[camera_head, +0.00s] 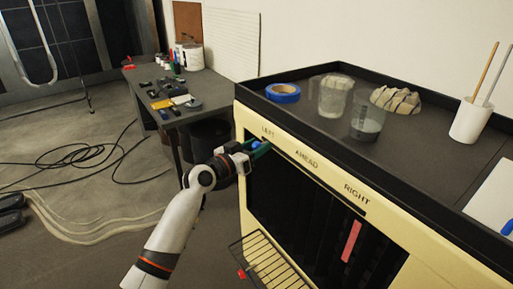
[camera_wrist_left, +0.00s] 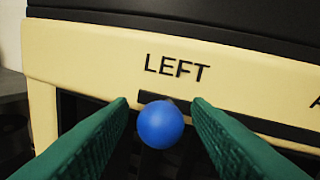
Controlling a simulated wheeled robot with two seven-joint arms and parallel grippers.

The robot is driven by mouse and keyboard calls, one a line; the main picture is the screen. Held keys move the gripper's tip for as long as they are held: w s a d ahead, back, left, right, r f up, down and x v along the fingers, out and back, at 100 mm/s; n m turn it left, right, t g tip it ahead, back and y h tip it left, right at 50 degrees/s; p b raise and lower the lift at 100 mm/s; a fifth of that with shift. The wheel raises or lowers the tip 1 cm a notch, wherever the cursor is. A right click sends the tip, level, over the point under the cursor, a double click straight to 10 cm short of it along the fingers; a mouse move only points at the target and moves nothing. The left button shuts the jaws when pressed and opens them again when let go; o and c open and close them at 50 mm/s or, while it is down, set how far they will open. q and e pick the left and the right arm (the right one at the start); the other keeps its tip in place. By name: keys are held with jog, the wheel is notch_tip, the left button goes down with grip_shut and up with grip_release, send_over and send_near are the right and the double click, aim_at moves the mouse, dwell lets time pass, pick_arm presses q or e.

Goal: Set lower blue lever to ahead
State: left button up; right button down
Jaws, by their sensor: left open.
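The blue lever shows as a round blue knob (camera_wrist_left: 160,125) in the left wrist view, below the LEFT label and at the left part of a dark slot (camera_wrist_left: 240,122). In the head view a bit of the knob (camera_head: 256,145) shows at the LEFT end of the cream cabinet front (camera_head: 320,171). My left gripper (camera_head: 262,149) is at the knob. Its green fingers (camera_wrist_left: 160,103) are open, one on each side of the knob, with gaps visible. The lever's stem is hidden. My right gripper is not in view.
AHEAD and RIGHT labels follow to the right along the front. A pink strip (camera_head: 351,241) is lower right, and a wire rack (camera_head: 265,262) juts out below. The cabinet's dark top (camera_head: 420,150) holds blue tape (camera_head: 283,93) and cups. A cluttered table (camera_head: 205,92) stands behind.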

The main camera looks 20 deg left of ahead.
pick_arm(q)
jog(key=shift+w, duration=0.2)
jog(key=shift+c, duration=0.3)
grip_shut()
jog(key=shift+s+d+p, duration=0.2)
jog(key=shift+d+p, duration=0.1)
jog(key=s+d+p, duration=0.2)
jog(key=s+d, duration=0.1)
jog(key=s+d+p, duration=0.2)
jog(key=d+p, duration=0.1)
jog(key=d, duration=0.1)
jog(key=s+d+p, duration=0.3)
jog(key=d, duration=0.1)
jog(key=shift+s, duration=0.3)
jog(key=shift+s+d, duration=0.2)
jog(key=shift+d, duration=0.05)
jog(key=shift+f, duration=0.1)
jog(key=shift+o, duration=0.3)
grip_release()
jog(key=shift+a, duration=0.1)
